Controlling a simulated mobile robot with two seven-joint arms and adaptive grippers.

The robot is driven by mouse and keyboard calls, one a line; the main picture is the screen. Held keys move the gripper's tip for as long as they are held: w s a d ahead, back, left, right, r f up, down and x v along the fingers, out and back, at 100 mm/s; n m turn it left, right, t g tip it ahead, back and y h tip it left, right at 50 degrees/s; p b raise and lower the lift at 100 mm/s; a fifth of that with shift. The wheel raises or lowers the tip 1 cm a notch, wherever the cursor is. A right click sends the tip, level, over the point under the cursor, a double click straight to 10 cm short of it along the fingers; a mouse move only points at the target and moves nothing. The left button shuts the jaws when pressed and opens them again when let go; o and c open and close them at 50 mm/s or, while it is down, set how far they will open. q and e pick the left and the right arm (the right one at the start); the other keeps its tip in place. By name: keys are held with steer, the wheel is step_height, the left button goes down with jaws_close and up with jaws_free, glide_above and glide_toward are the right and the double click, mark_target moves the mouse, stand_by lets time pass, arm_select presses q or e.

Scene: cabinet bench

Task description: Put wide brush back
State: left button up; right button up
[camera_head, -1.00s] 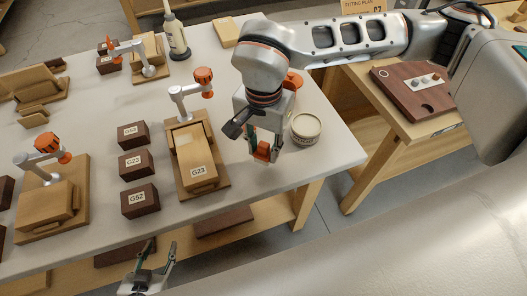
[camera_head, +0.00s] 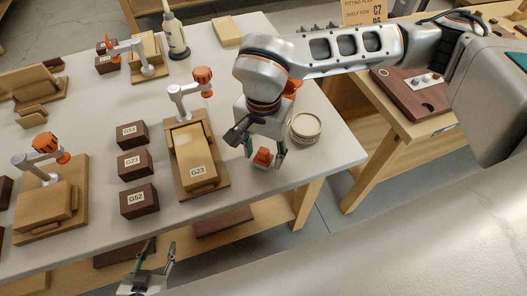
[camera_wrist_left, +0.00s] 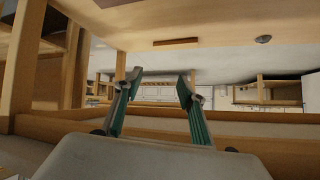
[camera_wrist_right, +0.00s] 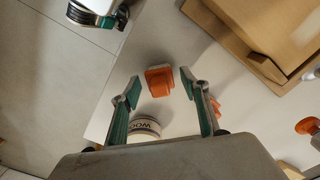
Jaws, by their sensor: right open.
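A small orange block-like piece with a grey edge (camera_wrist_right: 158,80), perhaps the wide brush, is at the bench's near right; it also shows in the head view (camera_head: 263,157). My right gripper (camera_head: 265,160) is over it with fingers apart on either side. In the right wrist view the fingertips (camera_wrist_right: 160,82) flank the piece, with gaps showing at both sides. My left gripper (camera_head: 156,250) is open and empty, low before the bench's front edge; the left wrist view shows its spread fingers (camera_wrist_left: 158,82).
A round labelled tin (camera_head: 305,128) stands just right of my right gripper. A wooden fixture marked G23 (camera_head: 195,160) with an orange-knobbed clamp is to its left, beside dark labelled blocks (camera_head: 136,165). A dark board (camera_head: 412,90) lies on the right table.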

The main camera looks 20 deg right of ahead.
mark_target(263, 151)
step_height(263, 151, up, 11)
steer(key=shift+r+p, duration=0.1)
steer(key=shift+p, duration=0.25)
steer(key=shift+r, duration=0.5)
